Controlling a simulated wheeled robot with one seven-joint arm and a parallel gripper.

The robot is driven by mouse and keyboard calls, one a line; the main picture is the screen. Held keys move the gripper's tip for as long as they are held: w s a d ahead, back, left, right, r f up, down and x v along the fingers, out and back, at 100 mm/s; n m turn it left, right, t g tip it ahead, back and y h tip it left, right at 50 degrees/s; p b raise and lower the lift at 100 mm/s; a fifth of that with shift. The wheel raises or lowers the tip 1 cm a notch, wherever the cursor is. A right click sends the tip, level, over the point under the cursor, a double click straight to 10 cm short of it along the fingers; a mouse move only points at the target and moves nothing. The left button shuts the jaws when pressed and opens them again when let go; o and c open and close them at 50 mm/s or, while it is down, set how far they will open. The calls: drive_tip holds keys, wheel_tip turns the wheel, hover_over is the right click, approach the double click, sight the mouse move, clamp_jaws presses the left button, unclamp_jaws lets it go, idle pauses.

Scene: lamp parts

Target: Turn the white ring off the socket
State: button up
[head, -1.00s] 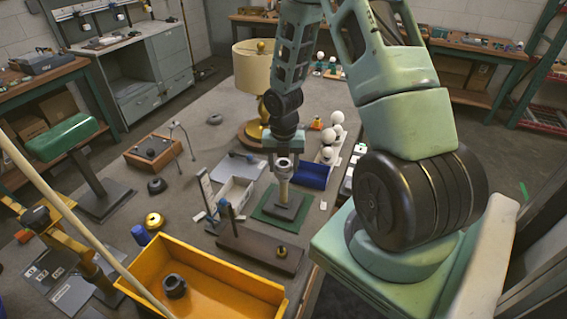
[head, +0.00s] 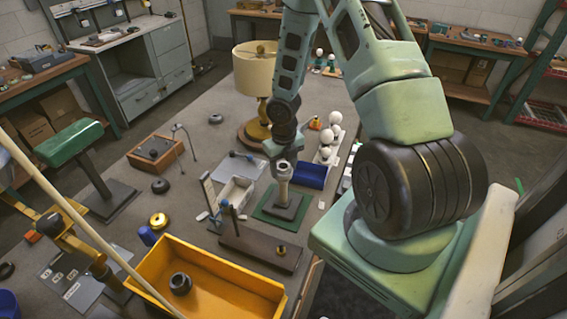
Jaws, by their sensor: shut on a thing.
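The socket (head: 283,184) stands upright on a dark square base on a green mat (head: 264,212), on the grey bench. The white ring (head: 284,164) is small and pale at the top of the socket, partly hidden by my gripper. My gripper (head: 283,160) points down over the socket top and is shut on the white ring. The fingertips are small in this view, and the ring's thread cannot be seen.
A yellow bin (head: 215,282) holding a dark ring (head: 180,284) stands at the front. A brass lamp with a cream shade (head: 254,70) stands behind. A blue tray (head: 312,176) and white bulbs (head: 335,118) are close on the right.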

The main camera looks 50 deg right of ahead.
drive_tip(key=shift+r+n, duration=0.15)
drive_tip(key=shift+n, duration=0.15)
drive_tip(key=shift+d+n+p, duration=0.1)
drive_tip(key=shift+n+p, duration=1.55)
drive_tip(key=shift+n, duration=0.15)
drive_tip(key=shift+n+p, duration=1)
drive_tip(key=shift+n, duration=0.4)
drive_tip(key=shift+r+n+p, duration=0.1)
drive_tip(key=shift+n+p, duration=0.6)
drive_tip(key=shift+n, duration=0.2)
drive_tip(key=n, duration=0.5)
drive_tip(key=shift+d, duration=0.2)
drive_tip(key=shift+w, duration=0.1)
